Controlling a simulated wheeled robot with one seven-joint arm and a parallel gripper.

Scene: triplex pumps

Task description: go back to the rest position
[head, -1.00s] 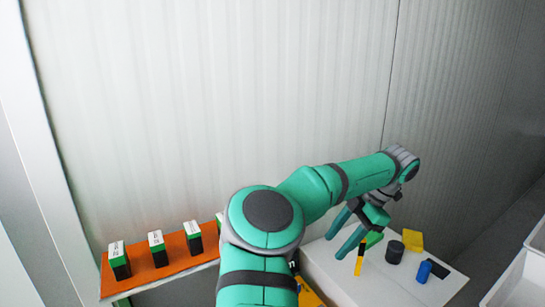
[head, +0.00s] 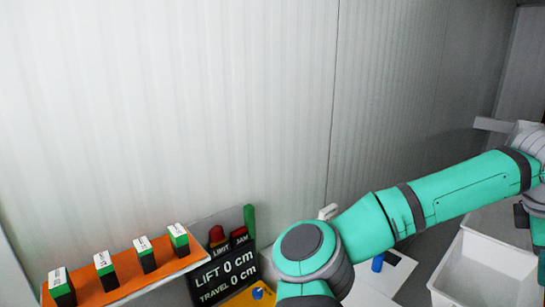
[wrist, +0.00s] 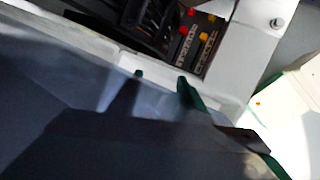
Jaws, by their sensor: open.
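My gripper (wrist: 162,88) shows in the wrist view as two dark green-tipped fingers set apart, with nothing seen between them. They are blurred and in shadow. In the head view my green arm reaches to the right edge, and the gripper's fingers are out of that picture. My wrist is above and beyond the white bin (head: 485,272).
An orange shelf (head: 130,288) carries several black-green boxes (head: 104,271) at lower left. A black panel (head: 226,272) reads lift and travel 0 cm. A blue cylinder (head: 377,263) stands on a white table partly hidden by my arm. The wrist view shows a dark compartment (wrist: 150,25).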

